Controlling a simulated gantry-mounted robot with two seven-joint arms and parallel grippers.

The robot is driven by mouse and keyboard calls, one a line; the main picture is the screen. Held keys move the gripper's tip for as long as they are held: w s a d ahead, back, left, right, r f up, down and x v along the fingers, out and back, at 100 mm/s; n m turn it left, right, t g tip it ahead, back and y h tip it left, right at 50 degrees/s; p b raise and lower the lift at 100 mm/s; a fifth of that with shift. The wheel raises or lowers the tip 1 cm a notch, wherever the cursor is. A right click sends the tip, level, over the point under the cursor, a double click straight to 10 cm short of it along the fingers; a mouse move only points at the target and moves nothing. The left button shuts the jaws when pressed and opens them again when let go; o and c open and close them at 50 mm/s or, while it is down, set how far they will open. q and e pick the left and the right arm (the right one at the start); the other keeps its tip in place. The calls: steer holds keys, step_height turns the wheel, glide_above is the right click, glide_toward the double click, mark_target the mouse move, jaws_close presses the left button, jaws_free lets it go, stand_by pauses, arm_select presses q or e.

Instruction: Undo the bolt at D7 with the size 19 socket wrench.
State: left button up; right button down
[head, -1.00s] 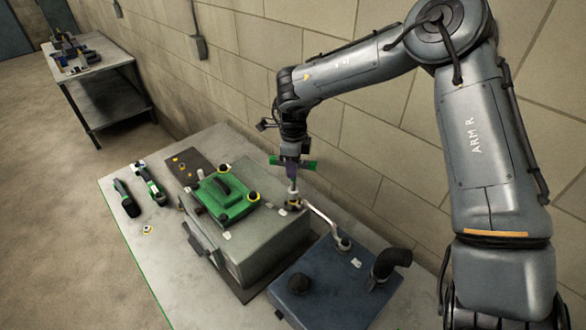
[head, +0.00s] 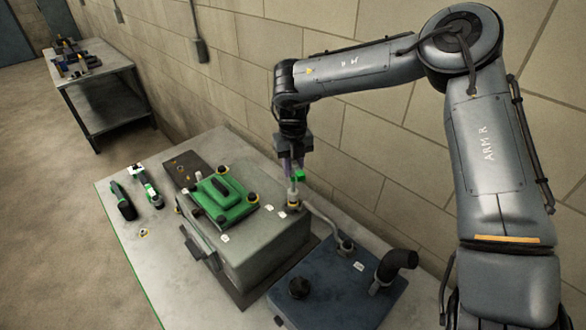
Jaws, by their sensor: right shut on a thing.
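My right gripper (head: 298,165) points down over the back right corner of the grey engine block (head: 262,243). It is shut on a green-handled tool (head: 298,176), which looks like the socket wrench; its size cannot be read. The tool stands upright, and its pale shaft reaches down to a brass-coloured fitting (head: 294,205) at the block's corner. The tool's lower end appears to meet the fitting; the bolt itself is hidden there. The D7 marking is too small to read. My left gripper is not in view.
A green cover (head: 222,205) with a black handle sits on the block. A pipe (head: 323,221) runs from the fitting to a dark blue unit (head: 335,285). Two green-and-black tools, one a power tool (head: 148,186), lie at the bench's left. The wall is close behind.

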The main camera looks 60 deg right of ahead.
steer(key=m+b, duration=0.1)
steer(key=m, duration=0.3)
steer(key=shift+m+b, duration=0.45)
steer(key=shift+m, duration=1.15)
steer(key=shift+f, duration=0.1)
